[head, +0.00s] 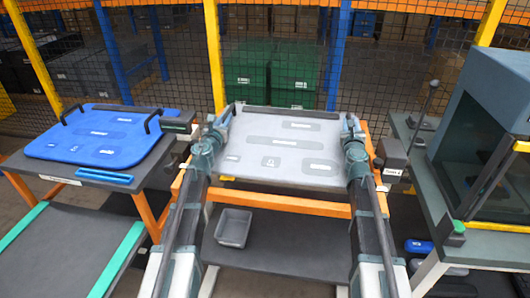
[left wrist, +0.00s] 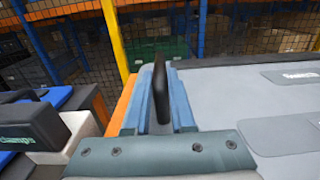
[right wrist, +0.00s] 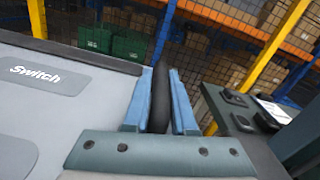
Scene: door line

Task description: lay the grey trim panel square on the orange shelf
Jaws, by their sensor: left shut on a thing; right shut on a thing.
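The grey trim panel (head: 262,172) lies level over the orange shelf (head: 290,203) in the head view, its front edge roughly parallel to the shelf's front bar. The shelf's orange frame shows in front of it and at both sides. I cannot tell whether the panel touches the shelf. My left gripper (head: 222,120) is shut on the panel's left dark handle (left wrist: 160,88). My right gripper (head: 351,128) is shut on its right dark handle (right wrist: 160,100). The fingers hide part of each handle.
A blue panel (head: 95,138) with dark handles lies on a table at the left. A grey bin (head: 234,227) sits on a lower deck beneath the shelf. A dark glass-sided cabinet (head: 475,150) stands at the right. Green crates (head: 270,70) stand behind the mesh fence.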

